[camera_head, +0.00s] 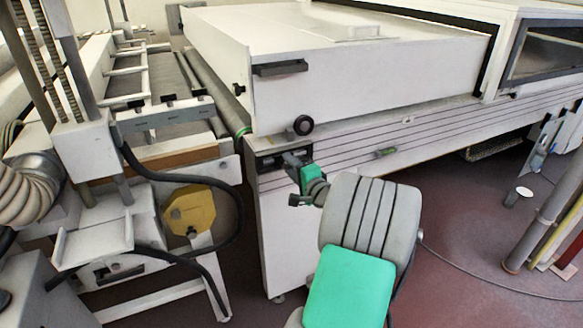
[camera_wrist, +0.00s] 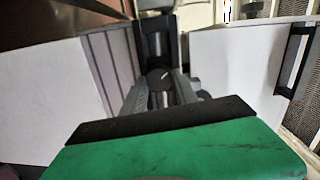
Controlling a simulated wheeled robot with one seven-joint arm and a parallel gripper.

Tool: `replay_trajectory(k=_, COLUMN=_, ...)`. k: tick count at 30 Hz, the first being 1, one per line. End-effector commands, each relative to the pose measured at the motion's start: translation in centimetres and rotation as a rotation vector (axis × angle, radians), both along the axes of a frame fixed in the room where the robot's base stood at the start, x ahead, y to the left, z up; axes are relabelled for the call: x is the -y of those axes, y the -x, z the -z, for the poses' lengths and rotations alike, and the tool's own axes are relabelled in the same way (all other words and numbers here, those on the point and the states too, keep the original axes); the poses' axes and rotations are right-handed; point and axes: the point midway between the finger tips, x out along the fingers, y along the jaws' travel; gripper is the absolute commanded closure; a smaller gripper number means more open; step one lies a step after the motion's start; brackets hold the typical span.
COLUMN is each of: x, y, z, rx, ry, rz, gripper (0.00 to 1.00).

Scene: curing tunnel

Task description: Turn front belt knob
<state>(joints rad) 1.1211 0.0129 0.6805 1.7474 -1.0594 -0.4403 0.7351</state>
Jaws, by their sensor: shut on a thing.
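The front belt knob (camera_wrist: 160,75) is a small dark round knob with a pale pointer line, on a dark vertical panel in the wrist view. My gripper (camera_wrist: 160,90) reaches up to it with its fingers on both sides, shut on the knob. In the head view my gripper (camera_head: 290,158) is at the dark control panel (camera_head: 268,162) on the front left corner of the white machine. The knob itself is hidden behind the fingers there.
A roller conveyor with a yellow disc (camera_head: 189,209) stands left.

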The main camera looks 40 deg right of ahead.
Motion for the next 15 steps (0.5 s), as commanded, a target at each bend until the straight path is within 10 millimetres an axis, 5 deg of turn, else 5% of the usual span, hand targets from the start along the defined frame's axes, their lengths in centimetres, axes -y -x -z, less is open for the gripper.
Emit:
replay_trajectory(k=9, x=-0.02, y=0.0, z=0.05, rx=-0.002, ry=0.0, rz=-0.001, gripper=1.0)
replay_trajectory(k=10, x=-0.02, y=0.0, z=0.06, rx=-0.002, ry=0.0, rz=-0.001, gripper=0.64)
replay_trajectory(k=15, x=-0.02, y=0.0, z=0.04, rx=-0.001, ry=0.0, rz=-0.001, gripper=0.5)
